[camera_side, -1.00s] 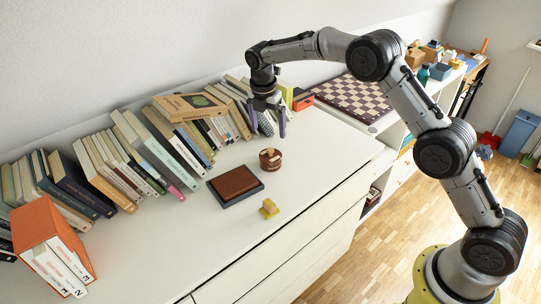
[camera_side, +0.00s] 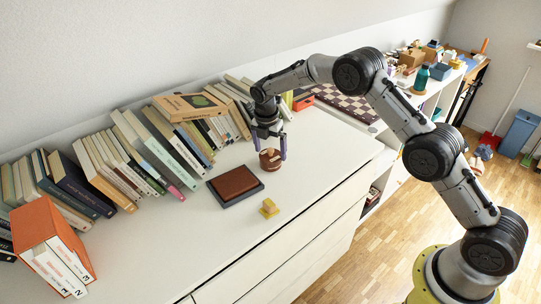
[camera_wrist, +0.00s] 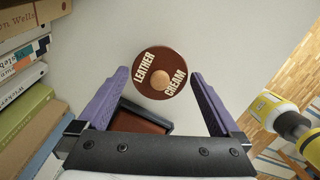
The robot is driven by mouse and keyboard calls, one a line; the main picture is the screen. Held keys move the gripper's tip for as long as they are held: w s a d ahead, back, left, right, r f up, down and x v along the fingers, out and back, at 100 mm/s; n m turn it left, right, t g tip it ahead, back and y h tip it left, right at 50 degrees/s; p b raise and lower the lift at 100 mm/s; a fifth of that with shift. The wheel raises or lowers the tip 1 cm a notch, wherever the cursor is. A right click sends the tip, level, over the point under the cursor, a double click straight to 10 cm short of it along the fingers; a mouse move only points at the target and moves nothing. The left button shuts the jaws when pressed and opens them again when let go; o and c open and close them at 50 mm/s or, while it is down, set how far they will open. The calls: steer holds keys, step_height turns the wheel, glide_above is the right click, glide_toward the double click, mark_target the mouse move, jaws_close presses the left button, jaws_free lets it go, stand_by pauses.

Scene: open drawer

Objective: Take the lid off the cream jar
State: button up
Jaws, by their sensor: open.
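In the wrist view my gripper (camera_wrist: 158,80) shows one finger to the left and one to the right of the lid, with gaps. The fingers partly hide the jar in the side view.
A brown block on a dark tray (camera_side: 217,199) lies left of the jar. A small yellow object (camera_side: 269,208) lies in front. A row of books (camera_side: 150,150) lines the wall behind. A chessboard (camera_side: 345,98) lies at the back right. The cabinet top to the right is clear.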

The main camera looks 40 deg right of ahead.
steer(key=shift+c, duration=0.2)
steer(key=c, duration=0.9)
steer(key=shift+r, duration=0.1)
steer(key=shift+c, duration=0.2)
